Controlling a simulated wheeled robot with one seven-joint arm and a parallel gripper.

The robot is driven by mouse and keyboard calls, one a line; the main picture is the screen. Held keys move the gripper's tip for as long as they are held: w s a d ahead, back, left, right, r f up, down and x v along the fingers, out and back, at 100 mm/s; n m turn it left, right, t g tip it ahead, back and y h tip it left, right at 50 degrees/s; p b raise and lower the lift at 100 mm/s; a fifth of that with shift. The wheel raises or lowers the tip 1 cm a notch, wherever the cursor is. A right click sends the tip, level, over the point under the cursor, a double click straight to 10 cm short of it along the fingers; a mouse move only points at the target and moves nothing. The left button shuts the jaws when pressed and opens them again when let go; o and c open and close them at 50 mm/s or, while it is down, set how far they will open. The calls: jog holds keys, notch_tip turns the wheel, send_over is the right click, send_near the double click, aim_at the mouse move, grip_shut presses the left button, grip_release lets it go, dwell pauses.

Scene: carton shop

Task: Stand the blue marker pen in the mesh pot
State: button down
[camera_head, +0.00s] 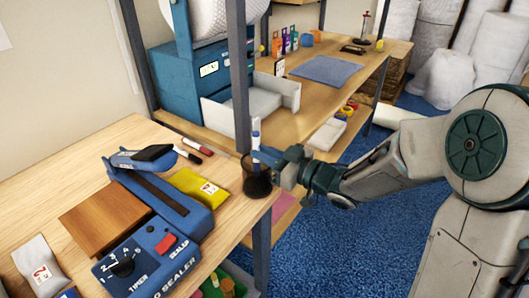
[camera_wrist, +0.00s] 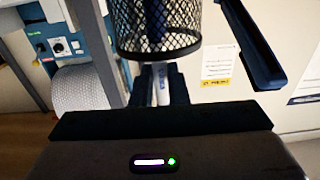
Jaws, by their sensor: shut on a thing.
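The blue marker pen (camera_head: 256,136) is upright, white-bodied with a blue end, at the table's right corner. My gripper (camera_head: 263,154) is shut on it from the right, just above the black mesh pot (camera_head: 257,186). In the wrist view the pen (camera_wrist: 161,84) sits between the two dark fingers (camera_wrist: 160,92). That view looks upside down, with the mesh pot (camera_wrist: 158,42) at the top. A dark blue length shows through the mesh, in line with the pen, so its lower part seems to be inside the pot. Whether its tip touches the bottom is hidden.
A blue bag sealer (camera_head: 150,255), a yellow packet (camera_head: 199,187), a brown block (camera_head: 104,217) and red (camera_head: 197,146) and black (camera_head: 188,155) markers lie left of the pot. A grey rack post (camera_head: 239,80) rises close behind it. Blue floor lies right of the table.

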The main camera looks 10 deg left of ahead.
jog(key=c, duration=1.3)
grip_release()
jog(key=shift+c, duration=0.2)
jog(key=v, duration=1.3)
jog(key=shift+s+d, duration=0.2)
jog(key=shift+d, duration=0.2)
